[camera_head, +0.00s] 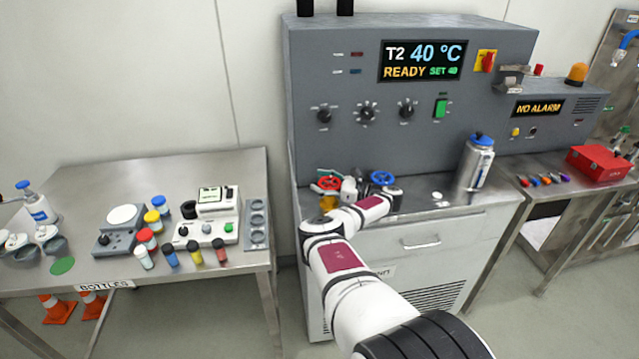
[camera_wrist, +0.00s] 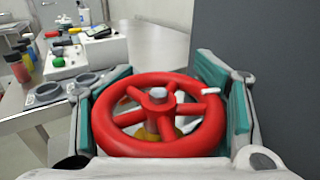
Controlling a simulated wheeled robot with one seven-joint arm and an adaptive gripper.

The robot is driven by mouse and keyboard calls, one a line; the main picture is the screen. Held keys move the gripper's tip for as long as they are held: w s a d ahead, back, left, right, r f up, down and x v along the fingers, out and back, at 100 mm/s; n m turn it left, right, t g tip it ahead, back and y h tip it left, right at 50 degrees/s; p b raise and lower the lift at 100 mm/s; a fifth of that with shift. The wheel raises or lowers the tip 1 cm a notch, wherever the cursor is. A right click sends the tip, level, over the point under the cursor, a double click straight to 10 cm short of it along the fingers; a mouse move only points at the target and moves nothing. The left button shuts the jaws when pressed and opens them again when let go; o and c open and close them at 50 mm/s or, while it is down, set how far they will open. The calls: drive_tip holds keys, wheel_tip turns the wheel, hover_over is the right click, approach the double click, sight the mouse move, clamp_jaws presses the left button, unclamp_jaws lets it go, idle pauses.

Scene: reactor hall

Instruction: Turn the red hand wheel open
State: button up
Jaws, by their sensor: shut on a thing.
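The red hand wheel (camera_wrist: 158,147) fills the middle of the wrist view, with a grey hub nut and a brass-yellow part below it. A small white mark shows on the right of its rim. In the head view the red hand wheel (camera_head: 328,184) sits at the left of the grey machine's counter, partly covered by my arm. My gripper (camera_wrist: 165,105) has its teal-padded fingers on the left and right sides of the rim and is shut on the wheel. In the head view my gripper (camera_head: 340,188) is small at the end of the arm.
A blue hand wheel (camera_head: 382,178) is close to the right of my gripper. A silver canister (camera_head: 474,162) stands further right on the counter. The machine's grey front panel (camera_head: 340,95) rises behind. A table with bottles and devices (camera_head: 120,178) stands left, across a gap.

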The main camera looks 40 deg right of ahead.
sight(320, 180)
drive_tip(key=shift+s, duration=0.15)
drive_tip(key=o, duration=1)
drive_tip(key=shift+c, duration=0.2)
wheel_tip(320, 180, up, 10)
drive_tip(key=shift+r, duration=0.1)
